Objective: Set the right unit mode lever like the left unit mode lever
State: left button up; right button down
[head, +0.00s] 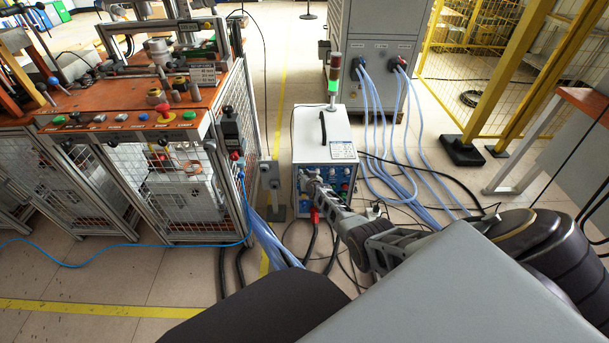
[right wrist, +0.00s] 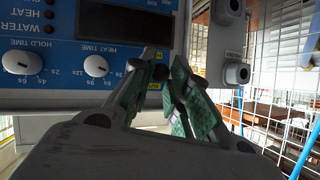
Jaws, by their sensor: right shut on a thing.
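The heater unit (head: 325,140) is a white box with a blue front panel, standing on the floor in the middle of the head view. My right gripper (head: 309,178) reaches its front panel. In the right wrist view the panel appears upside down. There my right gripper (right wrist: 160,78) is shut on a small dark lever (right wrist: 160,72) at the panel's lower edge, beside a yellow label. The fingers hide most of the lever, so I cannot tell its setting. I cannot make out another mode lever for comparison. My left gripper is not in view.
HOLD TIME (right wrist: 22,62) and HEAT TIME (right wrist: 96,66) knobs sit close to the fingers. Grey connectors (right wrist: 236,74) stick out on the right. In the head view, a caged workbench (head: 130,115) stands left, and blue hoses (head: 385,140) and cables run along the right.

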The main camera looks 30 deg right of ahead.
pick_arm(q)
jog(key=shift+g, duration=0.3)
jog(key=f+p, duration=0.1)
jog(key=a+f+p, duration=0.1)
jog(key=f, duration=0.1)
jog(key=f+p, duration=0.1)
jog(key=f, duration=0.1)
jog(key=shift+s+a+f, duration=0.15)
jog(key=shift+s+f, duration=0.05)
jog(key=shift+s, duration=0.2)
pick_arm(e)
jog(key=g, duration=0.1)
jog(key=r+g+y, duration=0.1)
jog(key=g, duration=0.1)
jog(key=shift+w+d+r+m+y, duration=0.25)
jog(key=shift+w+r+m+y, duration=0.05)
jog(key=shift+w+r, duration=0.1)
jog(key=shift+g, duration=0.3)
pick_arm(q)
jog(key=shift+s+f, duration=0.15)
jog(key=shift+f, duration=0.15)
pick_arm(e)
jog(key=shift+r, duration=0.1)
jog(key=c, duration=1.3)
grip_release()
jog(key=shift+c, duration=0.2)
